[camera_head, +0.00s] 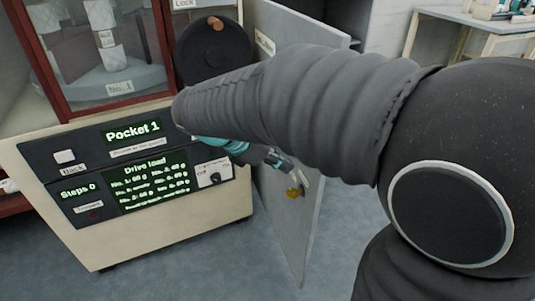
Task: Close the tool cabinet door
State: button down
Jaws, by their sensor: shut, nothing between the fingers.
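The tool cabinet door (291,235) is a tall grey panel standing open, seen at a steep angle right of the machine. A label is on its upper part. A small yellow and metallic fitting (294,191) shows near its free edge. My gripper (299,179) is shut and empty in front of the door, close to the fitting. I cannot tell whether it touches the door or the fitting. My dark arm crosses the view and hides the middle of the door. Part of the cabinet interior (336,18) shows behind the door at the top.
A cream machine (160,232) with a dark panel reading "Pocket 1" and a red-framed window stands close on the left. A round dark disc (213,48) is beside it. A workbench (475,22) is at the back right. Grey floor is open around the door's lower edge.

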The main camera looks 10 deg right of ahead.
aim_at(313, 173)
jog(key=d, duration=0.2)
jog(key=d+f, duration=0.1)
jog(key=shift+w+d, duration=0.2)
jog(key=shift+d, duration=0.15)
jog(key=shift+w+d, duration=0.15)
jog(key=shift+d, duration=0.55)
jog(key=shift+d, duration=0.1)
